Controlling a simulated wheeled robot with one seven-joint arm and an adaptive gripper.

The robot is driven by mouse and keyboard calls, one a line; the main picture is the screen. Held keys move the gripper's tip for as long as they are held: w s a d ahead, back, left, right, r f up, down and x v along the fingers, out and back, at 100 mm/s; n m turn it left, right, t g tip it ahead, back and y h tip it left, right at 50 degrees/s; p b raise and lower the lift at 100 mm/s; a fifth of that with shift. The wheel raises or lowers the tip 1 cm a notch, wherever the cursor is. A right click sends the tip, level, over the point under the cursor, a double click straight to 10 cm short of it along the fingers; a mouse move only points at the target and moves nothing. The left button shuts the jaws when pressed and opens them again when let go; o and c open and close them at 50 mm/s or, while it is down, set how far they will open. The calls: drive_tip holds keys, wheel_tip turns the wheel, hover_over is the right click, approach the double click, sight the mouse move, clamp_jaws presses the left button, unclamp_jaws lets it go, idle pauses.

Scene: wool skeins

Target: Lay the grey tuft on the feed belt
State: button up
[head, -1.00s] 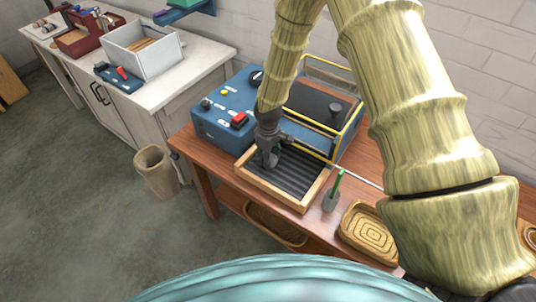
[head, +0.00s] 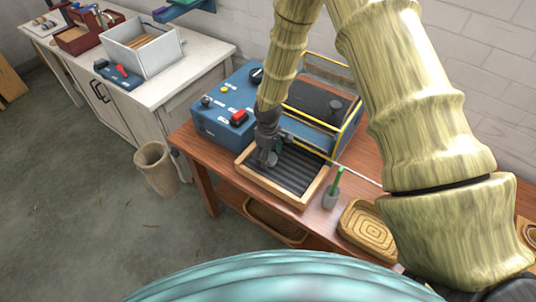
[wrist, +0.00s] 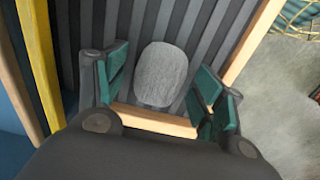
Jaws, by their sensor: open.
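The grey tuft (wrist: 160,74) is an oval, fuzzy lump lying on the dark ribbed feed belt (wrist: 222,22) in the wrist view. My gripper (wrist: 157,95) is open, with its green-padded fingers standing apart on either side of the tuft; gaps show between the pads and the wool. In the head view my gripper (head: 268,157) is low over the left part of the feed belt (head: 295,173), which lies inside a wooden frame. The tuft is mostly hidden by the gripper there.
A blue machine (head: 222,112) with a red switch and yellow-edged guard stands behind the belt. A waste bin (head: 156,168) stands on the floor at left.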

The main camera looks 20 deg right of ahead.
wheel_tip(320, 180, up, 12)
drive_tip(key=b, duration=0.4)
drive_tip(key=shift+r, duration=0.15)
idle(0.3)
